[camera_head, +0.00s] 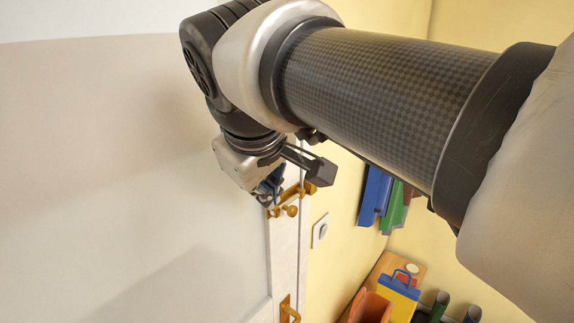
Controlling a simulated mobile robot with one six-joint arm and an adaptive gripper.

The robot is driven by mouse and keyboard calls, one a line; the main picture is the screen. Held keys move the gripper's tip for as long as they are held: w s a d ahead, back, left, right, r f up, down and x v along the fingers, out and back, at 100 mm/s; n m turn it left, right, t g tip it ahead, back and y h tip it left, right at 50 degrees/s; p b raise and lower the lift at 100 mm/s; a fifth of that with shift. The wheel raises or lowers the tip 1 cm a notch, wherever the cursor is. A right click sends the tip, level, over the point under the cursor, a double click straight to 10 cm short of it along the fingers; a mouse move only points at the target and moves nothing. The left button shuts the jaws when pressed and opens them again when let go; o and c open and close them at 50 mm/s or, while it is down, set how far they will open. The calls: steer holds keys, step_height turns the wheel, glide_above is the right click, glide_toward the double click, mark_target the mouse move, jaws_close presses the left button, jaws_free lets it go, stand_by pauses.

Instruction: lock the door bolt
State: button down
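The brass door bolt (291,210) is mounted at the edge of a pale door (110,170), right of the picture's middle. Its round knob sticks out, and a brass piece (311,187) lies up and to the right, near the frame. My gripper (268,190) is right at the bolt, just up and left of the knob. Its fingers are small and dark here and partly cover the bolt. I cannot tell whether they touch it, or whether they are open or shut. How far the bolt's bar reaches is also hidden.
A brass handle (287,309) sits lower on the door edge. A white switch (320,231) is on the yellow wall. Blue (374,194) and green (395,208) objects hang farther right. Below are a wooden surface (383,264), a blue-and-yellow box (398,290) and an orange object (370,307).

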mark_target(294, 197)
steer(key=x, duration=0.4)
steer(key=w+d+x, duration=0.1)
steer(key=x, duration=0.3)
steer(key=d+r+b+x, duration=0.1)
steer(key=x, duration=0.3)
steer(key=shift+w+d, duration=0.1)
steer(key=shift+w, duration=0.1)
steer(key=shift+w+d+f, duration=0.1)
steer(key=shift+w, duration=0.15)
steer(key=w+d, duration=0.1)
steer(key=w+d+p, duration=0.1)
steer(key=w, duration=0.1)
steer(key=shift+w+d, duration=0.25)
steer(key=shift+d, duration=0.15)
steer(key=shift+s+a, duration=0.1)
steer(key=shift+s, duration=0.05)
